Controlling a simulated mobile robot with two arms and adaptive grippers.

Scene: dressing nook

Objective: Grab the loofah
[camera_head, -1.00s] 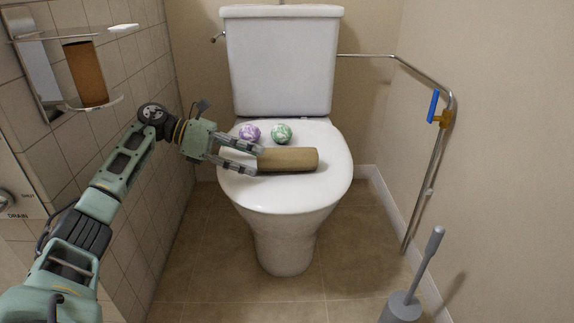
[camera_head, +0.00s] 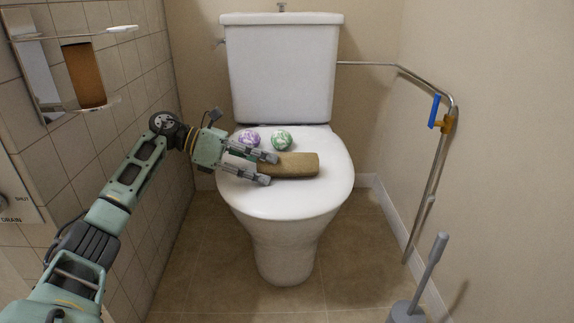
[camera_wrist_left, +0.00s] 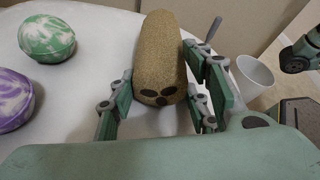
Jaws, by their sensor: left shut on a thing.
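The loofah (camera_head: 297,164) is a tan-brown cylinder lying on the closed white toilet lid (camera_head: 325,190). Its near end shows in the left wrist view (camera_wrist_left: 158,55), with dark holes in the end face. My left gripper (camera_head: 268,169) comes in from the left and is shut on the loofah's left end, with one finger on each side; the fingers also flank it in the left wrist view (camera_wrist_left: 160,100). The loofah still looks to be at lid level. My right gripper is not in the head view.
A purple-white ball (camera_head: 248,139) and a green-white ball (camera_head: 281,140) sit on the lid behind the loofah. The tank (camera_head: 283,70) stands at the back. A toilet brush (camera_head: 428,275) and a metal rail (camera_head: 437,170) are at the right.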

